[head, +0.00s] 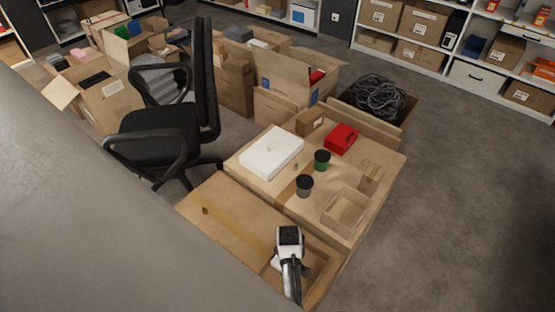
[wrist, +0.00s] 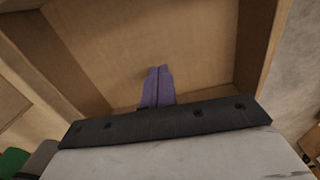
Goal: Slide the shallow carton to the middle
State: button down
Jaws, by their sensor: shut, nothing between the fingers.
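An open, shallow cardboard carton (head: 320,268) shows beside my gripper, partly hidden by it, at the right end of the near large carton (head: 232,208). My gripper (wrist: 158,72) is shut and empty; its purple fingertips show over the inside of an open cardboard carton (wrist: 200,45) in the wrist view, seemingly this same one. I cannot tell whether they touch its wall or floor. In the head view the fingertips are hidden below my white wrist. A second small open carton (head: 345,212) sits on the large carton behind.
On the large carton behind stand a dark grey cup (head: 305,186), a green cup (head: 322,161), a white flat box (head: 271,154) and a red object (head: 341,139). An office chair (head: 165,130) stands at the left. Floor (head: 455,200) at the right is clear.

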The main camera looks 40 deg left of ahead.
jog(key=a, duration=0.3)
jog(key=shift+w+a+p, duration=0.1)
jog(key=shift+a+p, duration=0.1)
jog(key=shift+p, duration=0.2)
jog(key=shift+a+f, duration=0.1)
jog(key=shift+a, duration=0.2)
jog(key=shift+a, duration=0.1)
jog(key=a+b, duration=0.1)
jog(key=a, duration=0.4)
jog(key=a+b, duration=0.2)
jog(key=a, duration=0.4)
jog(key=a+b, duration=0.1)
jog(key=a, duration=0.4)
jog(key=shift+w+a+f+b, duration=0.15)
jog(key=shift+w+a+b, duration=0.1)
jog(key=shift+w+b, duration=0.05)
jog(key=shift+a, duration=0.4)
jog(key=shift+d, duration=0.1)
